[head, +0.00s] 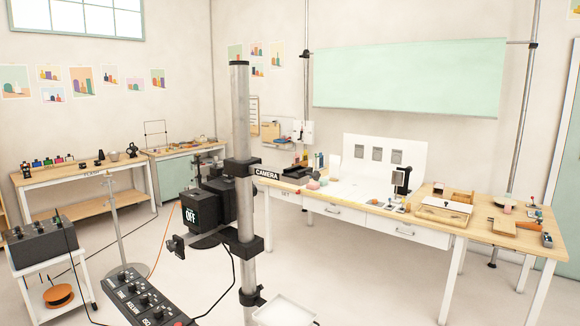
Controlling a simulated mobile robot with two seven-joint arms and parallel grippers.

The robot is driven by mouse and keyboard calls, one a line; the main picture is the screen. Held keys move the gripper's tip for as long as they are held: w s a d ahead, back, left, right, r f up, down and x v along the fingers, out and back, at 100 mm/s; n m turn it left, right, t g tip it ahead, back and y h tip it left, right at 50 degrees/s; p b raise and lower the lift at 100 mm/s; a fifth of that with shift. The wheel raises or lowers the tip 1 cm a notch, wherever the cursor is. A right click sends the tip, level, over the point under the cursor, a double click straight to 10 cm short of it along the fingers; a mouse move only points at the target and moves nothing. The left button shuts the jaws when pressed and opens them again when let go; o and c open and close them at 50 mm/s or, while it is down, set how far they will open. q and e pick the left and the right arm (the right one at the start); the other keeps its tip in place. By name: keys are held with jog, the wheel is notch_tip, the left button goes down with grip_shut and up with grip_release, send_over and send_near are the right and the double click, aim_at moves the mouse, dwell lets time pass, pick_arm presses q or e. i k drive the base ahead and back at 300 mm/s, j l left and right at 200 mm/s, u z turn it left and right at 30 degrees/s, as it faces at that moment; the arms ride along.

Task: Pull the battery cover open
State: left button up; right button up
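A black camera (208,207) is mounted on a grey upright post (241,120) in the middle of the head view. A label reading "CAMERA" (267,174) sits on the post clamp, and a small "OFF" marking (191,216) shows on the camera's near side. I cannot make out which part is the battery cover, or whether it is open or shut. Neither of my grippers is in view.
A black control box (146,300) with several knobs stands in front of the post, with cables. A white tray (286,310) is low at its right. A long workbench (468,232) stands at right, a prop table (85,178) at left. Open floor (370,275) lies between.

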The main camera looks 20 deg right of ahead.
aim_at(216, 170)
jog(key=z, duration=0.15)
jog(key=i+l+u, duration=0.1)
jog(key=u, duration=0.7)
jog(key=i+l+u, duration=0.1)
jog(key=l+u, duration=0.7)
jog(key=k+l+u, duration=0.1)
jog(key=l+u, duration=0.25)
jog(key=l, duration=1.4)
jog(key=k+l+u, duration=0.1)
jog(key=l, duration=0.4)
jog(key=k+l, duration=0.1)
jog(key=l, duration=0.45)
jog(key=l+u, duration=0.1)
jog(key=l, duration=0.45)
jog(key=k, duration=0.05)
